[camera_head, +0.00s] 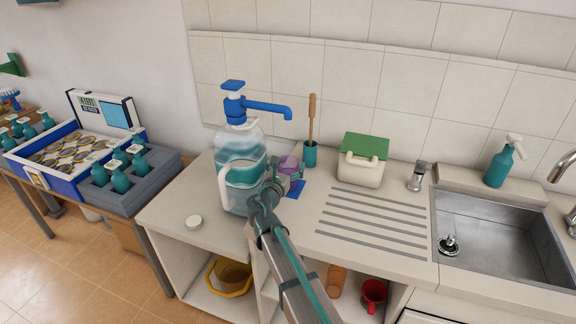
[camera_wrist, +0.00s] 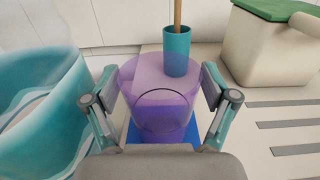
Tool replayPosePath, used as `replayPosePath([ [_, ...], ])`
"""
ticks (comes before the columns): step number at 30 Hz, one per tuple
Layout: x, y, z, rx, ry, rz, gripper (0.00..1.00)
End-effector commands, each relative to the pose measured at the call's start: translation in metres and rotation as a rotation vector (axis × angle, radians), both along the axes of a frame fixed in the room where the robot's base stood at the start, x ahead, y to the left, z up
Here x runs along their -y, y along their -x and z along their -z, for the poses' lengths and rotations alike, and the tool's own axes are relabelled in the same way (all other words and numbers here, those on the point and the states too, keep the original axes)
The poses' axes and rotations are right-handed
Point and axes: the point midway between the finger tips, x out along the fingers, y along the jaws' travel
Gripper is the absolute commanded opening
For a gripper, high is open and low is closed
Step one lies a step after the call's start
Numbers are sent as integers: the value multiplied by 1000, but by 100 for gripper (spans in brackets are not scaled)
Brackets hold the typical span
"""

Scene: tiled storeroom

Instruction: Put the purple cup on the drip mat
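The purple cup (camera_head: 289,164) is see-through and sits between the two fingers of my gripper (camera_head: 278,184). In the wrist view, the cup (camera_wrist: 162,100) looks upright, with the fingers of my gripper (camera_wrist: 160,100) close against both sides; the contact itself is hard to make out. The blue drip mat (camera_head: 297,188) lies on the counter under and just right of the cup. In the wrist view, the mat (camera_wrist: 136,136) shows below the cup. The cup's base is partly hidden, so I cannot tell whether it touches the mat.
A large water jug (camera_head: 240,150) with a blue pump stands close left. A teal holder (camera_head: 310,154) with a wooden-handled tool is just behind. A green-lidded box (camera_head: 362,160) stands right, by drain grooves (camera_head: 370,228) and the sink (camera_head: 500,235).

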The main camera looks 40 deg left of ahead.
Motion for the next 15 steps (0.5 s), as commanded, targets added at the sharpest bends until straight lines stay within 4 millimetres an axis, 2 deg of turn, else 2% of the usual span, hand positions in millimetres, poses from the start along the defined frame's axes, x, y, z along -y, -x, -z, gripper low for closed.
replayPosePath([
  [13,0,0,-6,0,0,0,95],
  [15,3,8,-3,0,0,-1,95],
])
